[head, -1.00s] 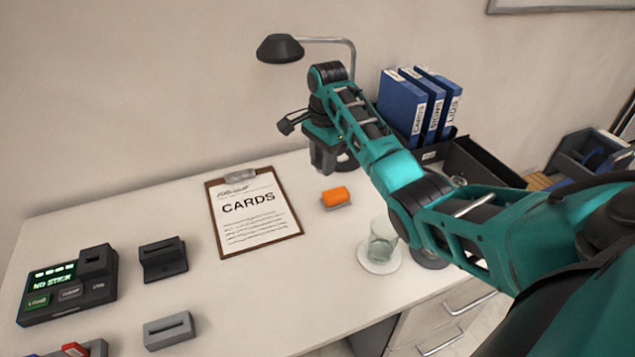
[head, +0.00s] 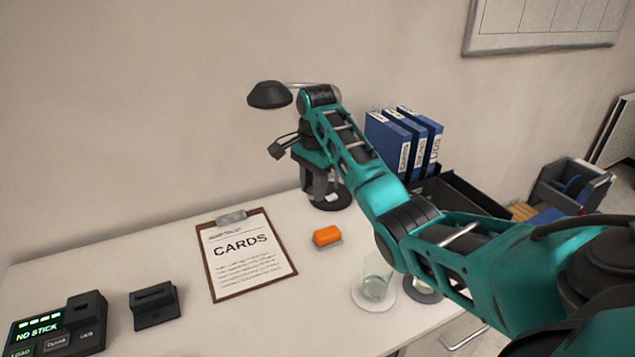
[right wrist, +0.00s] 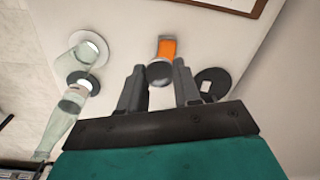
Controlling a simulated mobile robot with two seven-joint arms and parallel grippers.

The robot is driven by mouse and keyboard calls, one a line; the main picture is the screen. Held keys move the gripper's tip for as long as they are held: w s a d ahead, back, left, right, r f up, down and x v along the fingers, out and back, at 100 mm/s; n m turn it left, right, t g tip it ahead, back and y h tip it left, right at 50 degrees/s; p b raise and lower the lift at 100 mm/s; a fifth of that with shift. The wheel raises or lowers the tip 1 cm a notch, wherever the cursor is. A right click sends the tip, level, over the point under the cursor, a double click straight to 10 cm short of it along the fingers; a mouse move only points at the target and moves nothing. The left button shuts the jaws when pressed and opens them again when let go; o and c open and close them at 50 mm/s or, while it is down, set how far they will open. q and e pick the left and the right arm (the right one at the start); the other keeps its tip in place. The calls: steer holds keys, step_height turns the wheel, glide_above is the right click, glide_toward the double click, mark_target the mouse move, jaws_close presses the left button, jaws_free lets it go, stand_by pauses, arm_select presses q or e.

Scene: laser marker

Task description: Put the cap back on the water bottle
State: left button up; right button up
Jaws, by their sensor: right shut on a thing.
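My right gripper (head: 318,186) is over the back of the desk, in front of the lamp base. In the right wrist view its fingers (right wrist: 159,78) are shut on a small round grey cap (right wrist: 160,72), held between the fingertips. The clear water bottle (right wrist: 63,122) stands at the left of the right wrist view, apart from the gripper, on a dark round coaster (right wrist: 86,80). In the head view my right arm hides most of the bottle; part of the dark coaster (head: 424,292) shows beside the arm. My left gripper is out of view.
A glass (head: 374,278) on a white coaster (head: 386,303) stands close to the bottle. An orange block (head: 326,235) lies near the clipboard (head: 245,255). The lamp's black base (head: 336,199) is beside the gripper. Blue binders (head: 388,142) and a black tray (head: 463,192) stand behind the arm.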

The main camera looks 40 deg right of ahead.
steer(key=s+a+f+n, duration=0.5)
steer(key=s+a+n, duration=0.3)
steer(key=a, duration=0.2)
steer(key=s+a+f+n, duration=0.6)
steer(key=s+a+n, duration=0.2)
steer(key=s+a, duration=0.1)
steer(key=shift+s+a+f+n+g+y, duration=0.2)
steer(key=shift+a+f+n+g+y, duration=0.15)
steer(key=shift+a, duration=0.35)
steer(key=shift+r, duration=0.1)
